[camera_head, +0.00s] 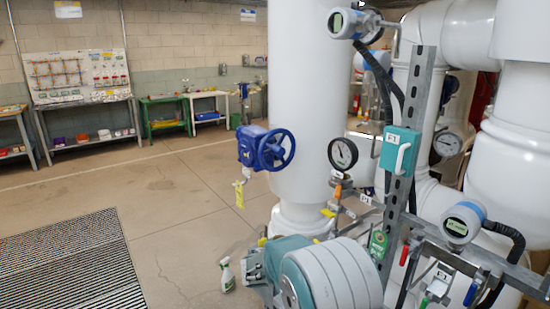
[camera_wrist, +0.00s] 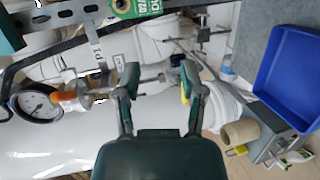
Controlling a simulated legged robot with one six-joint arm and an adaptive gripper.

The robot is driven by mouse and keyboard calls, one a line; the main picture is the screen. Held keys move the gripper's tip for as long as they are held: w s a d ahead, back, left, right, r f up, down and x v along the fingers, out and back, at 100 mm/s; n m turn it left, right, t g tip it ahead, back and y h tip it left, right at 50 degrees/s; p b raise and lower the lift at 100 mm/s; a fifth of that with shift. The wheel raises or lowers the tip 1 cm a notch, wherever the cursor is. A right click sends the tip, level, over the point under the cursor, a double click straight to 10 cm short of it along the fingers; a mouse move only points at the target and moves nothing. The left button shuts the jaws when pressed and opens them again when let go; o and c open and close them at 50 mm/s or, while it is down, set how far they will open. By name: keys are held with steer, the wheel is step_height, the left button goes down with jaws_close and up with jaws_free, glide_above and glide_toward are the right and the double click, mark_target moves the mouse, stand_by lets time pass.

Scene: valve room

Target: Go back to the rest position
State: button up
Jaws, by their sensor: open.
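White pipes (camera_wrist: 50,150) lie behind my gripper, and a blue tray (camera_wrist: 290,65) is at right. The head view shows a blue handwheel valve (camera_head: 268,149), a teal box (camera_head: 399,152) on a metal post, and a spray bottle (camera_head: 227,275) on the floor. Open floor (camera_head: 150,190) lies left.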

steer(key=s+d+r+m+g+y, duration=0.2)
steer(key=s+d+r+y, duration=0.15)
steer(key=s, duration=0.45)
steer(key=s+d+r+m+g+y, duration=0.15)
steer(key=s+d+r, duration=0.3)
steer(key=s, duration=0.45)
steer(key=s+a+r+t+y, duration=0.1)
steer(key=s+y, duration=0.2)
steer(key=s, duration=0.2)
steer(key=s+a+m+t+y, duration=0.1)
steer(key=s+a+y, duration=0.1)
steer(key=s, duration=0.4)
steer(key=s+a+r+t+y, duration=0.1)
steer(key=s+a+y, duration=0.1)
steer(key=s+y, duration=0.2)
steer(key=shift+s+a+r, duration=0.25)
steer(key=shift+s+r, duration=0.1)
steer(key=shift+s, duration=0.6)
